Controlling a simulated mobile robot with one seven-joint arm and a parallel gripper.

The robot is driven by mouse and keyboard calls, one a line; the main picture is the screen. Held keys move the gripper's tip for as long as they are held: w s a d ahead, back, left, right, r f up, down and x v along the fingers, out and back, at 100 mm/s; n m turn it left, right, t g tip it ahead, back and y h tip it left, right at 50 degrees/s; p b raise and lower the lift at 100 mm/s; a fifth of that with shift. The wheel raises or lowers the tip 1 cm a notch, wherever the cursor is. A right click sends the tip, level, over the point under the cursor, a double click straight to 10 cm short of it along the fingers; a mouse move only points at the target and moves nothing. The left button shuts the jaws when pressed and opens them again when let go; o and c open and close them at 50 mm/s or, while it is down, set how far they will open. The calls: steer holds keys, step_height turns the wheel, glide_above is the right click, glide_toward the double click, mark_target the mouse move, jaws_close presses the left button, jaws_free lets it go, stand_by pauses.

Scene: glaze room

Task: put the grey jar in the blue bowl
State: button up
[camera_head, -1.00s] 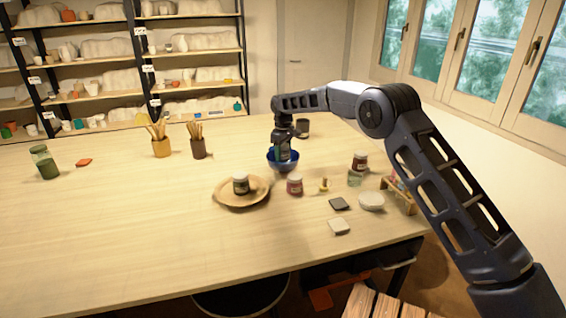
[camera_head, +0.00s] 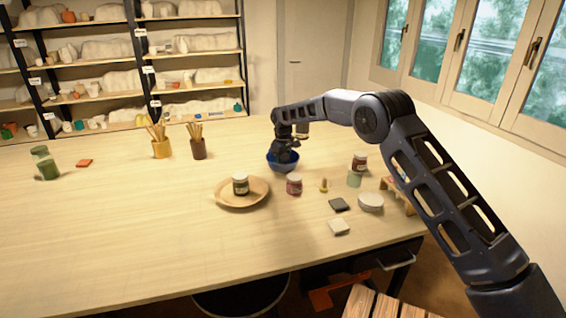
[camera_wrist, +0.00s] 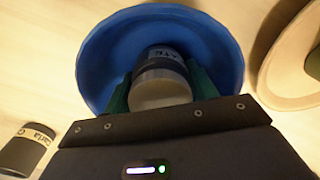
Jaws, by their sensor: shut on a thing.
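The blue bowl (camera_head: 283,166) stands on the table, and in the wrist view the blue bowl (camera_wrist: 105,50) lies right under my gripper. My gripper (camera_wrist: 160,78) is shut on the grey jar (camera_wrist: 161,84), with a green finger on each side. The jar's pale lid and part of its label show. It is within the bowl's outline, but I cannot tell whether its base touches the bowl. In the head view my gripper (camera_head: 285,152) is low over the bowl and the jar is hidden.
A reddish jar (camera_head: 294,185) stands just in front of the bowl. More jars and small pieces lie to the right. The table's left middle is clear.

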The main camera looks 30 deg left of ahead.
steer(key=o, duration=1)
steer(key=shift+s+d+f, duration=0.15)
steer(key=shift+d+f, duration=0.05)
steer(key=shift+f, duration=0.8)
steer(key=shift+c, duration=0.2)
step_height(320, 180, up, 14)
steer(key=shift+a+f, duration=0.1)
steer(key=shift+a, duration=0.05)
steer(key=shift+w, duration=0.2)
